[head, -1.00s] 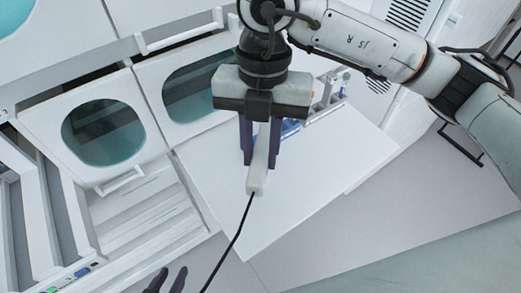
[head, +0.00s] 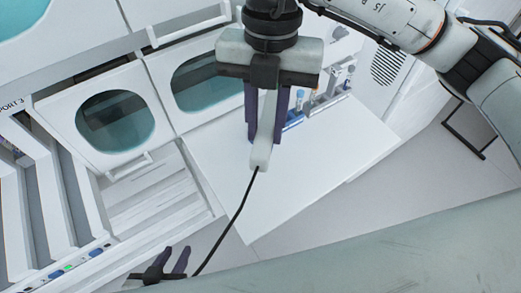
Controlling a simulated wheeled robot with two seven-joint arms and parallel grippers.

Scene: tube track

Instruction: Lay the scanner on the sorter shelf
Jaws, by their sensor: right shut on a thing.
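My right gripper (head: 265,128) comes down from the top of the head view and is shut on the scanner (head: 261,152). The scanner is a pale, slim handle with a black cable running from its lower end down to the bottom left. It is held in front of the white shelf (head: 310,180); whether it touches the surface I cannot tell. My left gripper (head: 177,262) is at the bottom edge, its two dark fingers apart, with nothing seen between them.
A rack with blue-capped tubes (head: 320,104) stands at the back of the white shelf. White cabinet doors with teal windows (head: 115,121) are behind and to the left. A slotted white tray bay (head: 155,195) lies left of the shelf. The shelf's front is clear.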

